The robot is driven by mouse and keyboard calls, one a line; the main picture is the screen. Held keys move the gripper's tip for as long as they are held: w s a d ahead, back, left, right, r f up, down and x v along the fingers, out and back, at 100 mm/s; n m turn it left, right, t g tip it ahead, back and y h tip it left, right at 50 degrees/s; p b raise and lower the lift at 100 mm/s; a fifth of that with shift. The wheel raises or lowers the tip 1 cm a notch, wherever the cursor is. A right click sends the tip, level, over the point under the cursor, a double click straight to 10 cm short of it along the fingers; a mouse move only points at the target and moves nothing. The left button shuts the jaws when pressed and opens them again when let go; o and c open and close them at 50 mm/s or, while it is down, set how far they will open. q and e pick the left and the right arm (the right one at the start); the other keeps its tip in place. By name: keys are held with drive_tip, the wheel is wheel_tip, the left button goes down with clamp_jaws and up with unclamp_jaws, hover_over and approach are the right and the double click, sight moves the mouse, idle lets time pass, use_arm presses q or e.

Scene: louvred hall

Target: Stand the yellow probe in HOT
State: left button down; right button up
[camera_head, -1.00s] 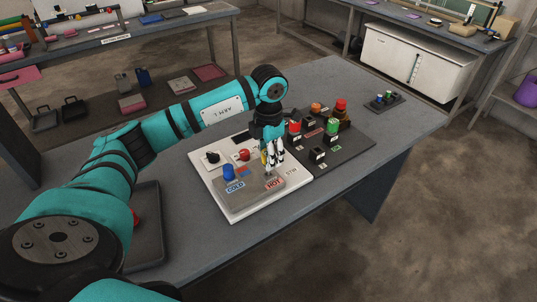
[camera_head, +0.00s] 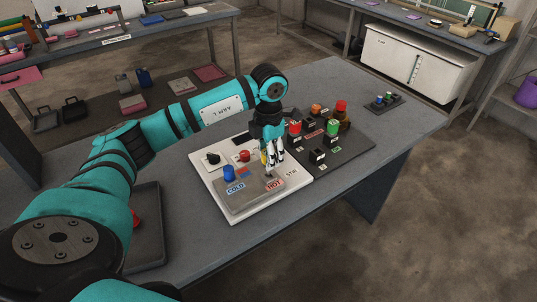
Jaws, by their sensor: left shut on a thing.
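My left gripper (camera_head: 273,168) points down over the white board (camera_head: 235,213) on the grey table. It is shut on the yellow probe (camera_head: 264,157), of which only a little yellow shows behind the fingers. The fingertips are just above the grey plate, close behind the HOT label (camera_head: 274,184). The probe's lower end is hidden, so I cannot tell if it touches the HOT place. A blue piece (camera_head: 229,172) stands above the COLD label (camera_head: 235,188). My right gripper is not in view.
A red knob (camera_head: 244,155) and a black knob (camera_head: 212,158) sit on the board. A dark rack (camera_head: 350,152) with several coloured pieces stands close to the right. A dark tray (camera_head: 150,240) lies at left. The table's right end is mostly clear.

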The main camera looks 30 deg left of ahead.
use_arm(q)
drive_tip(key=shift+f, duration=0.15)
drive_tip(key=shift+f+b, duration=1.4)
drive_tip(key=shift+f, duration=0.4)
drive_tip(key=shift+r, duration=0.1)
drive_tip(key=c, duration=0.8)
unclamp_jaws()
wheel_tip(320, 180, up, 5)
drive_tip(key=p, duration=0.3)
